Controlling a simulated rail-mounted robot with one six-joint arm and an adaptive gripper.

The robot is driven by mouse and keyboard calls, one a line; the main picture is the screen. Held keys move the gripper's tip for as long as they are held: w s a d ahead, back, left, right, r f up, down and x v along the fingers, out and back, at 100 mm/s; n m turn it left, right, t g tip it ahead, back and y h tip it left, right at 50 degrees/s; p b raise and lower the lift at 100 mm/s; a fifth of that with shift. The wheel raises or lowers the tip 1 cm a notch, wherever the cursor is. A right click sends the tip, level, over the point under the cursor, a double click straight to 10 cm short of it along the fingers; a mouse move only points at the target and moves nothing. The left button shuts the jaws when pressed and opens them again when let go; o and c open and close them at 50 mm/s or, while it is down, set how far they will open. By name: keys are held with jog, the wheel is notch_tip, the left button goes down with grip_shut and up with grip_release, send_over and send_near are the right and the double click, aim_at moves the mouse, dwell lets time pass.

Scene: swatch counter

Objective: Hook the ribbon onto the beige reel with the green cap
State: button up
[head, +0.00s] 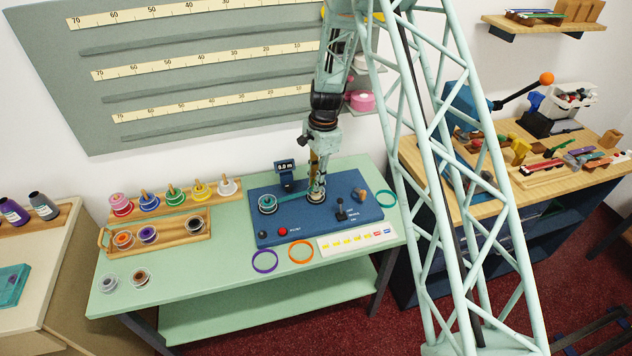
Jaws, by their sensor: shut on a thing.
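The teal ribbon (290,197) runs as a thin strip from a teal-wound reel (267,204) on the left of the blue machine base to my gripper (316,190). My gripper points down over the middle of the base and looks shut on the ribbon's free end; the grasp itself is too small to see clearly. A small pale reel-like piece (316,198) shows directly under the fingertips, partly hidden by them. I cannot make out a green cap on it, nor whether the ribbon touches it.
The blue base (270,226) carries a small display (285,168), a red button (283,231) and a black lever (340,210). Wooden racks of colored reels (178,199) stand left.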

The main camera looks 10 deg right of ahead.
jog(key=shift+f, duration=0.4)
dwell(0.3)
jog(key=o, duration=0.8)
jog(key=shift+o, duration=0.2)
jog(key=shift+r, duration=0.1)
jog(key=shift+r+p, duration=1.35)
jog(key=shift+r, duration=2.05)
